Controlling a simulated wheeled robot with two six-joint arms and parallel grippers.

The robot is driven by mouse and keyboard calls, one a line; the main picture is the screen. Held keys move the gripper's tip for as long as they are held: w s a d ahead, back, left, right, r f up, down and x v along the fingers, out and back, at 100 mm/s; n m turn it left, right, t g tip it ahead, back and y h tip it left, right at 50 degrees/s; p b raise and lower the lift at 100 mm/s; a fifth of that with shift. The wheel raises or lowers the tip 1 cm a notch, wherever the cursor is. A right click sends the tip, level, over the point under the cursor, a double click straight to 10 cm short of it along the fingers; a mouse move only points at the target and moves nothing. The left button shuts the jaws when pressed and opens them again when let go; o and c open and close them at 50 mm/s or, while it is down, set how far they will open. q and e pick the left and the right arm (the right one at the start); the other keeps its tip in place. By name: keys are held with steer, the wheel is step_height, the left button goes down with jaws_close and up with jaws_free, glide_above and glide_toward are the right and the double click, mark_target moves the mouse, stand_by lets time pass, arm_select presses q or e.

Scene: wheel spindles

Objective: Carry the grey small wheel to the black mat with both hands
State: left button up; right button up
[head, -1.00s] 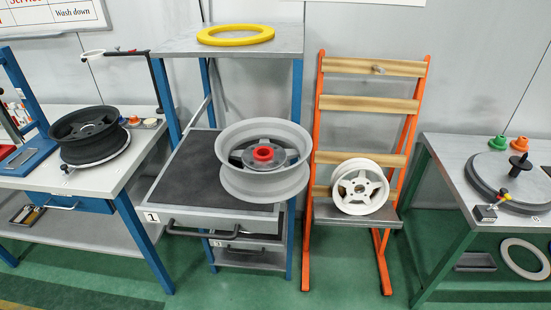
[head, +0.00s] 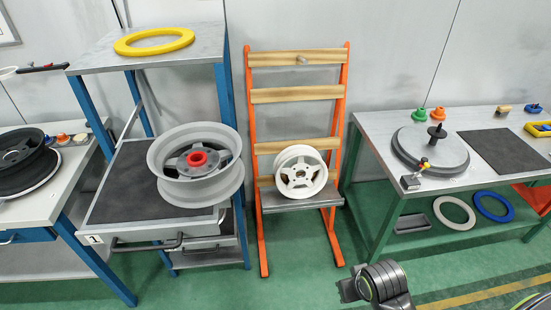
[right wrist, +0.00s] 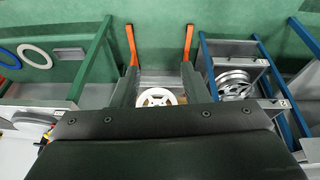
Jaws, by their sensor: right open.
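The grey wheel (head: 196,165), with a red ring at its hub, lies tilted on the black-topped drawer unit and overhangs its right side. In the right wrist view the grey wheel (right wrist: 235,86) sits right of centre. A flat black mat (head: 505,150) lies on the right-hand table. My right gripper (right wrist: 158,74) is open and empty, with its two fingers apart; the white wheel shows beyond them. In the head view, part of my right arm shows at the bottom. My left gripper is in no current view.
A white wheel (head: 300,172) stands on the orange rack (head: 252,150) between the drawer unit and the right table (head: 375,125). A grey turntable disc (head: 430,150) sits beside the mat. A yellow ring (head: 154,40) lies on the high shelf. Green floor is open in front.

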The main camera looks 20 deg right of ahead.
arm_select(q)
steer(key=w+d+r+n, duration=0.1)
steer(key=w+d+r, duration=0.15)
steer(key=w, duration=0.95)
arm_select(e)
steer(key=w+a+r+y, duration=0.1)
steer(key=w+a+r, duration=0.15)
steer(key=w, duration=1.05)
arm_select(q)
steer(key=n+h, duration=0.1)
steer(key=n, duration=0.1)
glide_toward(157, 174)
steer(key=a+r, duration=0.2)
steer(key=shift+w+d+r+t, duration=0.3)
steer(key=shift+w+t, duration=0.1)
steer(key=shift+w, duration=0.1)
arm_select(e)
step_height(157, 174, up, 26)
steer(key=m, duration=0.3)
glide_above(239, 157)
steer(key=d, duration=0.1)
steer(key=shift+s+d+f+y, duration=0.2)
steer(key=shift+s+y, duration=0.2)
